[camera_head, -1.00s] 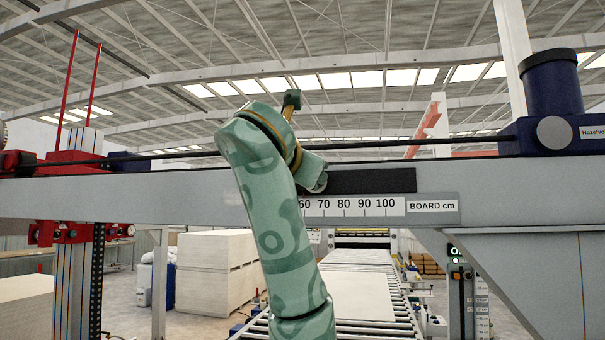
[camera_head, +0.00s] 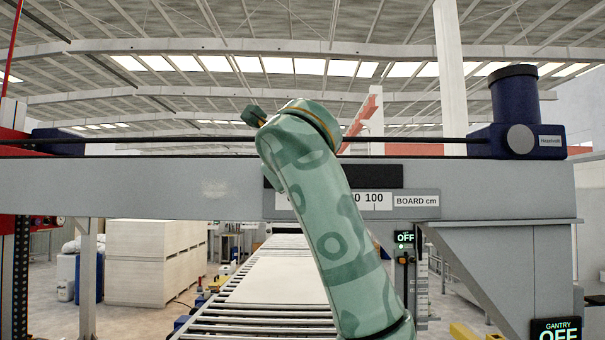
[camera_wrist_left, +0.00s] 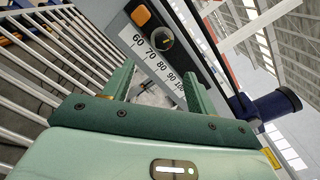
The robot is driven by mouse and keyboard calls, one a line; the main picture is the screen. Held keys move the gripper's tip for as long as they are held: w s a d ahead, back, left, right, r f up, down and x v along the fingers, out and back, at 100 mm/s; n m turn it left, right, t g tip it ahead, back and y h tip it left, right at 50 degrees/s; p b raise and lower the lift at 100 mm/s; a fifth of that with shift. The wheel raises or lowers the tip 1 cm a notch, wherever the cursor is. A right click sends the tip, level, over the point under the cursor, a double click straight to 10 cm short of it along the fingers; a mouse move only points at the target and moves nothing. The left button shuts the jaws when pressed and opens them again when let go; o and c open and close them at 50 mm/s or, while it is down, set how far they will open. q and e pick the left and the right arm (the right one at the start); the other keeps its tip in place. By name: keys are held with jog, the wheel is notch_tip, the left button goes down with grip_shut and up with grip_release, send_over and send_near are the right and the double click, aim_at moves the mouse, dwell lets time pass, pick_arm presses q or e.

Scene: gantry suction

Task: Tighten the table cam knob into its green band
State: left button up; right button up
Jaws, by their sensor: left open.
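In the left wrist view, a dark round knob (camera_wrist_left: 160,38) with a pale pointer sits on the grey beam beside the 60 to 100 scale (camera_wrist_left: 150,58). It looks like the table cam knob, but I cannot make out a green band on it. My left gripper (camera_wrist_left: 158,78) is open, its two green fingers apart with nothing held between them. The knob is beyond the fingertips, not touching. In the head view my patterned green arm covers much of the board scale (camera_head: 378,200), and the gripper and knob are hidden. My right gripper is not in view.
The long grey beam (camera_head: 130,190) crosses in front, with a blue motor (camera_head: 515,110) at right. An orange block (camera_wrist_left: 141,14) is on the beam near the knob. A roller conveyor (camera_head: 215,325) runs behind and below. A sign (camera_head: 556,330) reads GANTRY OFF.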

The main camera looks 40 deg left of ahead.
pick_arm(q)
jog(key=p+x, duration=0.6)
jog(key=x, duration=1)
jog(key=shift+w, duration=0.4)
jog(key=shift+d, duration=0.2)
